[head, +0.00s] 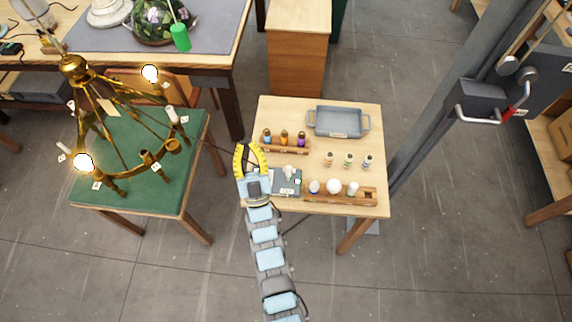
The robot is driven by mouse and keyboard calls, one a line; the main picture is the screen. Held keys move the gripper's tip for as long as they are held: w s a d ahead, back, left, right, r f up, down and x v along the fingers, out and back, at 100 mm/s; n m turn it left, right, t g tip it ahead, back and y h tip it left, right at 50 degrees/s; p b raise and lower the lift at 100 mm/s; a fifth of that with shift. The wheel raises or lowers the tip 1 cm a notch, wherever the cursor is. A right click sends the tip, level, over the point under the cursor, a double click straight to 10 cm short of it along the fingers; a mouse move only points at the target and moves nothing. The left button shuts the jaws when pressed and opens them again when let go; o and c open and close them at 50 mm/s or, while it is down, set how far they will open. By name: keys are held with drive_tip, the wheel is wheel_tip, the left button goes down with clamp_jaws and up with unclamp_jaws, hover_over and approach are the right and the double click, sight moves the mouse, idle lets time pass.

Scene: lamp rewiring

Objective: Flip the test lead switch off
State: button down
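A small dark grey-green box (286,186) sits on the small wooden table, with a pale upright part (289,172) on top. It looks like the test lead switch box, but its switch position is too small to read. My gripper (249,150) is just left of the box, over the table's left edge, with its yellow fingers pointing away from me. Whether the fingers are open or touch anything is unclear. A brass chandelier (74,66) stands over a green-topped table (137,192) at left. Two of its bulbs glow, one at the back (150,73) and one at front left (83,161). A dark lead runs from it toward the box.
On the wooden table (262,112) are a grey tray (338,134), a rack (285,149) of coloured bulbs, several small bottles (348,160) and a wooden holder (322,196) with pale bulbs. A grey post (440,120) rises at right. A workbench (215,57) stands behind.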

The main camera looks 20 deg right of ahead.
drive_tip(key=w+d+f+g+b, duration=0.4)
drive_tip(key=w+d+f+g, duration=0.2)
drive_tip(key=w+f, duration=0.55)
drive_tip(key=w+d+f+g+b, duration=0.45)
drive_tip(key=w+f, duration=0.45)
drive_tip(key=w, duration=0.5)
drive_tip(key=w+d+f+g+y+b, duration=0.1)
drive_tip(key=w+d+f+g+b, duration=0.1)
drive_tip(key=d+f+g+b, duration=0.3)
drive_tip(key=s+g+y+b, duration=0.1)
drive_tip(key=s+g, duration=0.1)
drive_tip(key=s+f+n+g+y+b, duration=0.1)
drive_tip(key=s+g+b, duration=0.1)
drive_tip(key=g, duration=0.1)
drive_tip(key=s+d+g+b, duration=0.1)
drive_tip(key=s+g, duration=0.1)
drive_tip(key=s, duration=0.1)
drive_tip(key=shift+f+n+g+y+b, duration=0.3)
drive_tip(key=shift+f+g+y+b, duration=0.05)
drive_tip(key=shift+f+y, duration=0.05)
drive_tip(key=s+a+r+g+y+b, duration=0.1)
drive_tip(key=s+r+g+b, duration=0.1)
drive_tip(key=s, duration=0.5)
drive_tip(key=shift+a+r+n+g+y, duration=0.35)
drive_tip(key=shift+r+g, duration=0.25)
drive_tip(key=shift+g, duration=0.2)
